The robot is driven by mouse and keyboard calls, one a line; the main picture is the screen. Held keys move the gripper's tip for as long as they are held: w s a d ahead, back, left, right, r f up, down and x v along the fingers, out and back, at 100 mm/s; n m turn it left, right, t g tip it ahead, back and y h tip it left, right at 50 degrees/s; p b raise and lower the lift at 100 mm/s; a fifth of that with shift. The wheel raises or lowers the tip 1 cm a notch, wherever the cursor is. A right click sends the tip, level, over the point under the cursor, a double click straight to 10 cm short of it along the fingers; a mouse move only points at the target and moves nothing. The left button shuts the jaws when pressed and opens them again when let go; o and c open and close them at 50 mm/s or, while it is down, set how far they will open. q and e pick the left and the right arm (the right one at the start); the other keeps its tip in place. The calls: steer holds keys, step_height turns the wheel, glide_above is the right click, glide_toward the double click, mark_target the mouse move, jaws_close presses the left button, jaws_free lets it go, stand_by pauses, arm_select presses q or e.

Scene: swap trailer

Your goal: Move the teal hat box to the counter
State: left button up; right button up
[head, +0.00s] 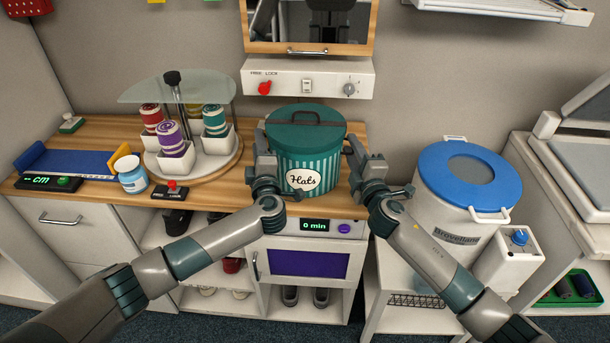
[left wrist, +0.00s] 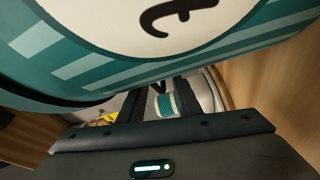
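The teal hat box (head: 309,152), striped with a dark teal lid and a white "Hats" label, is upright over the right part of the wooden counter (head: 75,196). I cannot tell whether its base touches the counter. My left gripper (head: 262,146) is close against its left side; my right gripper (head: 357,153) is at its right side. In the left wrist view the box (left wrist: 85,62) fills the top, and the left fingers (left wrist: 165,97) stand apart with nothing gripped between them. The right gripper's finger gap is not clear.
A round carousel (head: 215,163) with thread spools and a glass top stands left of the box. A blue-lidded white bin (head: 440,195) stands to the right. A mirror cabinet and white control panel (head: 310,79) are behind and above the box.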

arm_select(q)
steer(key=shift+s+d+f, duration=0.1)
steer(key=shift+s, duration=0.4)
arm_select(e)
steer(key=shift+d+f, duration=0.1)
arm_select(q)
steer(key=v, duration=1.1)
arm_select(e)
steer(key=shift+s, duration=0.15)
steer(key=v, duration=1.1)
steer(key=shift+s, duration=0.35)
steer(key=shift+d, duration=0.1)
arm_select(q)
steer(key=shift+d, duration=0.1)
